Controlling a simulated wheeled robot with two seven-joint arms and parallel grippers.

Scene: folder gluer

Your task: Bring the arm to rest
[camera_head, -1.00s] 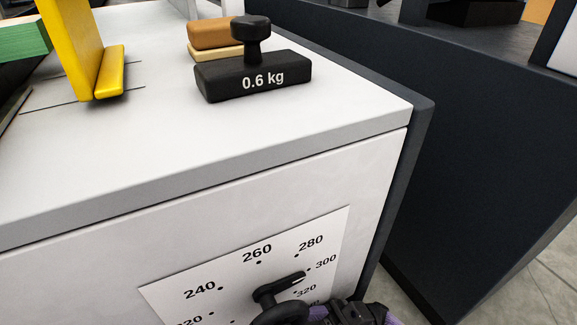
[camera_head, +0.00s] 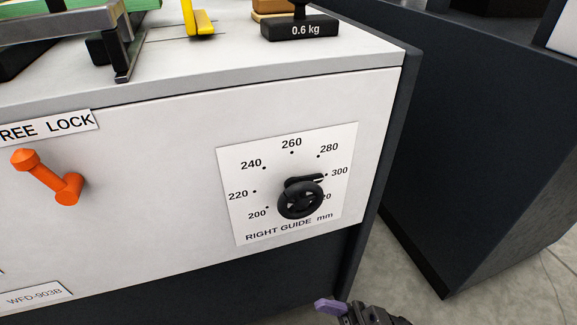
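My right gripper (camera_head: 336,307) shows only in part at the bottom edge, with a purple fingertip and dark body. It is below the dial, apart from it, and most of it is cut off, so I cannot tell its opening. The black right guide knob (camera_head: 300,199) sits on a white scale plate (camera_head: 262,170) on the machine's front panel. Its pointer lies near the 300 mark. My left gripper is not in view.
An orange lever (camera_head: 47,177) sticks out of the panel at the left. On the machine top (camera_head: 215,62) are a black 0.6 kg weight (camera_head: 300,28) and a yellow part (camera_head: 200,25). A dark cabinet (camera_head: 470,130) stands at the right, with floor (camera_head: 500,285) in front.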

